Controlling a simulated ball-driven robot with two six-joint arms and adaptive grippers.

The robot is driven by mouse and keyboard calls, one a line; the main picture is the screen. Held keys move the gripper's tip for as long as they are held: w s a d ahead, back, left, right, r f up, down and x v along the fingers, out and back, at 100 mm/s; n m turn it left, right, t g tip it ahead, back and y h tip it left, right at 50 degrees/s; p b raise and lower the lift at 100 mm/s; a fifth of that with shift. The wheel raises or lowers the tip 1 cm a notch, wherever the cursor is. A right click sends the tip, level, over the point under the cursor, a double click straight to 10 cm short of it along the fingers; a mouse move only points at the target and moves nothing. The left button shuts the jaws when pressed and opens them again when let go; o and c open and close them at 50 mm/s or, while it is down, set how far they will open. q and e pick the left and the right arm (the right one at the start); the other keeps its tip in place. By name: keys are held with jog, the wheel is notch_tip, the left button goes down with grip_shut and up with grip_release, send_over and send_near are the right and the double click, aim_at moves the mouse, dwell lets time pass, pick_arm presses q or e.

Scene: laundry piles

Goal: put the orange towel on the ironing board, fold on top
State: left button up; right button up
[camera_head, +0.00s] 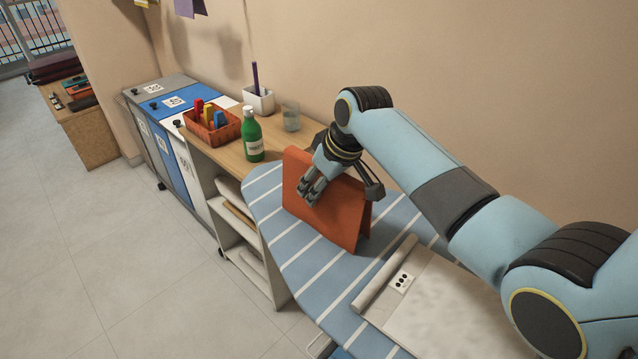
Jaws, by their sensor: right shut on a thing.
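The orange towel (331,216) is folded in two and stands upright like a tent on the blue ironing board with white stripes (283,237). Its fold is at the top and its lower edges appear to touch the board. My right gripper (312,190) is shut on the towel near its upper edge, with fingers over the near face. The gripper hides part of the towel's top. My left gripper is not in the view.
A white cloth, partly rolled (440,300), lies on the board's near end. Bins stand left; the floor is clear.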

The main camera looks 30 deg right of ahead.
jog(key=o, duration=1.2)
jog(key=shift+o, duration=0.2)
jog(key=v, duration=1.2)
